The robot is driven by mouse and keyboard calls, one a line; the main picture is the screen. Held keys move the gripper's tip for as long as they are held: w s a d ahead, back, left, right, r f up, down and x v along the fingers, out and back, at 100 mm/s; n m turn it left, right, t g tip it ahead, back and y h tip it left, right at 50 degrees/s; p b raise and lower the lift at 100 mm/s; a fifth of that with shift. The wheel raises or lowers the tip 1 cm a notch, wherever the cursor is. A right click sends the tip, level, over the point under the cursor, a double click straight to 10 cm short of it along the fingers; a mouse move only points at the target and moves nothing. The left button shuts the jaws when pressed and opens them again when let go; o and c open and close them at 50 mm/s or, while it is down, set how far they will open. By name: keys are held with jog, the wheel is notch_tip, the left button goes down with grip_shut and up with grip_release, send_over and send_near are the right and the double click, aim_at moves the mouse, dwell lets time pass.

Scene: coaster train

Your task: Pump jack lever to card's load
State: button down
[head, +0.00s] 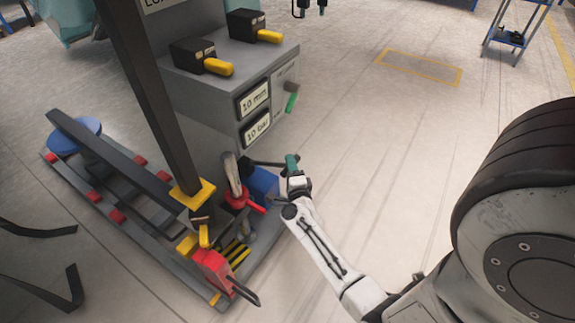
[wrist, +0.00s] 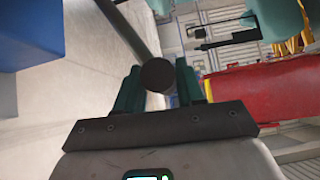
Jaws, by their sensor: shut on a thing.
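My gripper (head: 292,165) is beside the grey test stand, right of a blue block (head: 263,182). It is shut on the dark jack lever (head: 267,163), a thin rod running left toward the stand. In the wrist view, the lever's round black end (wrist: 158,75) sits between the teal fingers (wrist: 158,92). The lever's far end is hidden. Two displays on the stand read "10 mm" (head: 254,99) and "10 bar" (head: 257,128). A white sign (head: 158,4) at the top edge is cut off after "LO"; no load figure is readable.
A red-handled fitting (head: 240,196) stands left of the blue block. A dark post with a yellow collar (head: 192,193) rises in front of the stand. A red vise-like part (head: 212,268) sits on the base frame. Floor to the right is clear, with a blue cart (head: 511,35) far back.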

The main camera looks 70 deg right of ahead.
jog(key=shift+w+a, duration=0.25)
jog(key=shift+w, duration=0.35)
jog(key=c, duration=0.9)
grip_release()
jog(key=shift+d, duration=0.1)
jog(key=o, duration=0.4)
jog(key=shift+s, duration=0.15)
jog(key=shift+s, duration=0.15)
jog(key=shift+s+a, duration=0.15)
jog(key=shift+a, duration=0.1)
jog(key=p+v, duration=0.3)
jog(key=v, duration=0.7)
jog(key=shift+c, duration=0.3)
